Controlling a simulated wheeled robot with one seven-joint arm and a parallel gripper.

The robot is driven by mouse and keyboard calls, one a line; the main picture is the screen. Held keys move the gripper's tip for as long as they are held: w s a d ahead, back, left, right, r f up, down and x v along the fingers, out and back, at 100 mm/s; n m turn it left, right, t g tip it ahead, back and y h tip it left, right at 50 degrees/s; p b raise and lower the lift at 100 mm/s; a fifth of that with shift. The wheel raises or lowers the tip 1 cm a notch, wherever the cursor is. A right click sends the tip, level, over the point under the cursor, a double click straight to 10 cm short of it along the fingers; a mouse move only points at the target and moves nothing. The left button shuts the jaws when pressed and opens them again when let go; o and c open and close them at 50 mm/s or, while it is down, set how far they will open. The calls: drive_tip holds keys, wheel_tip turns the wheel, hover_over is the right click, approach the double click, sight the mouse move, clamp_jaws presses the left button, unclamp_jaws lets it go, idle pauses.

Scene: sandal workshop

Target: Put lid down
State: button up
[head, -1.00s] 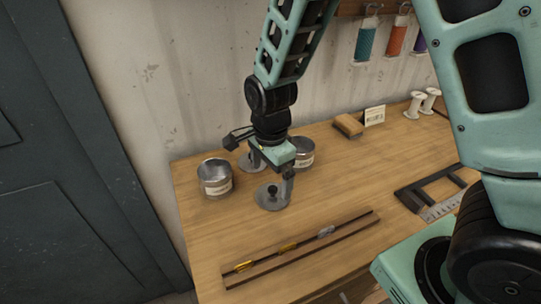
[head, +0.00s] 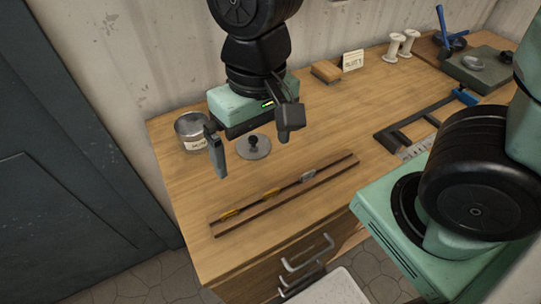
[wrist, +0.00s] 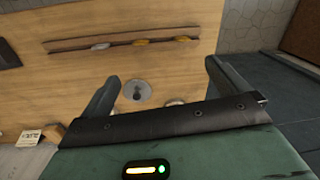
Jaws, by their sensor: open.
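A round grey metal lid (head: 262,149) with a dark knob lies flat on the wooden bench top. It also shows in the wrist view (wrist: 128,91), between and beyond my fingers. My gripper (head: 253,158) is open and empty, held above the bench, its two fingers spread wide. In the head view the lid shows between and behind the fingers. A grey metal tin (head: 191,131) with a pale label stands at the back left of the bench. The second tin and second lid are hidden behind my arm in the head view.
A wooden rack with small clips (head: 285,193) lies along the bench's front. A dark square frame (head: 428,124), a wooden block (head: 326,72), a card (head: 353,60) and white spools (head: 401,44) sit to the right and back. Bench between rack and frame is clear.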

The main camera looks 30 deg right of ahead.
drive_tip(key=s+n, duration=0.2)
drive_tip(key=n, duration=0.1)
drive_tip(key=s+n, duration=0.2)
drive_tip(key=shift+s+d+r+n, duration=0.1)
drive_tip(key=shift+s+d+n, duration=0.05)
drive_tip(key=shift+s+n, duration=0.2)
